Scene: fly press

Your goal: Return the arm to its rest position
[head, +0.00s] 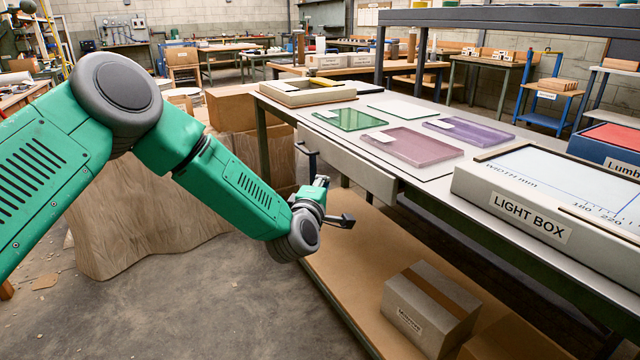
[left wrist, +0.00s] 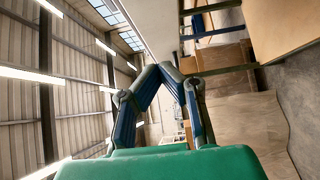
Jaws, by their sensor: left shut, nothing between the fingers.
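My left arm (head: 225,180), green with dark grey joints, reaches from the left down toward the front of the workbench. Its left gripper (head: 346,221) is below the pale drawer front (head: 350,165), beside the bench edge. The gripper looks apart from the drawer, though the exact gap is hard to judge. In the left wrist view the two fingers of the gripper (left wrist: 158,68) come together at their tips, shut with nothing between them. My right gripper is in neither view.
The bench top holds a light box (head: 545,195), a green glass sheet (head: 350,119), a pink sheet (head: 411,146) and a purple sheet (head: 468,132). A cardboard box (head: 430,305) sits on the lower shelf. Open concrete floor (head: 190,310) lies under my arm.

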